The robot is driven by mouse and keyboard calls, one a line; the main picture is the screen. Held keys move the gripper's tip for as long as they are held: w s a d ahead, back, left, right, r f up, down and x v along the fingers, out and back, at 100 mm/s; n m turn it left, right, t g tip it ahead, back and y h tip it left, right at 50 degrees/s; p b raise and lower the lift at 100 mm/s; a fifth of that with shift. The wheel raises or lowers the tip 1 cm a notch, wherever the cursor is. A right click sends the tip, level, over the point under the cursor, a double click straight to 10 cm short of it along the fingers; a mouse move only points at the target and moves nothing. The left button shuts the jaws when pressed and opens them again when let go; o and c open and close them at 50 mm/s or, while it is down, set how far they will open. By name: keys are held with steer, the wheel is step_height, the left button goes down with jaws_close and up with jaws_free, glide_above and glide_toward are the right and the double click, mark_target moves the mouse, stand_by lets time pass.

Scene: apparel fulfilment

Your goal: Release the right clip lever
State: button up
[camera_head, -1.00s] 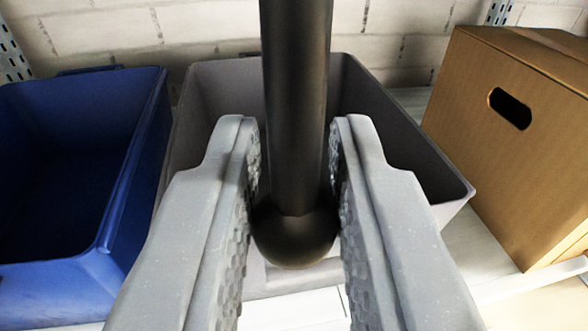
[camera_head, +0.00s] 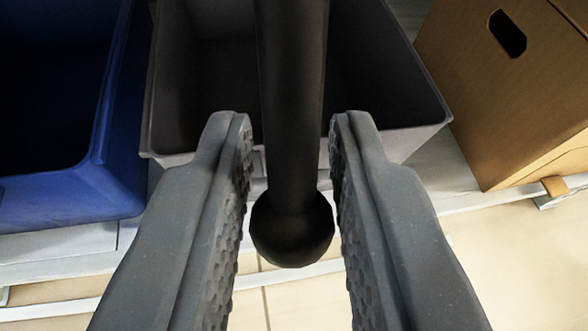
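A dark rod with a round ball end (camera_head: 291,232), which looks like the clip lever, comes down from the top of the camera view. Its ball sits between the two grey textured fingers of my gripper (camera_head: 291,125). The fingers stand apart on either side of the rod, with narrow gaps showing beside it near the tips. The fingers come very close to the ball's sides, and I cannot tell if either one touches it. The rod's upper end and whatever it is fixed to are out of view.
Behind the rod stands a grey bin (camera_head: 400,143), with a blue bin (camera_head: 125,120) to its left and a cardboard box (camera_head: 500,110) to its right. They rest on a pale shelf (camera_head: 60,245). Tiled floor (camera_head: 500,265) shows in front, clear.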

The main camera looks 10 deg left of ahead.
steer(key=shift+o, duration=1.2)
steer(key=p+v, duration=0.1)
steer(key=v, duration=1.2)
steer(key=shift+s+r+p, duration=0.15)
steer(key=shift+s+p, duration=0.15)
steer(key=shift+a, duration=0.1)
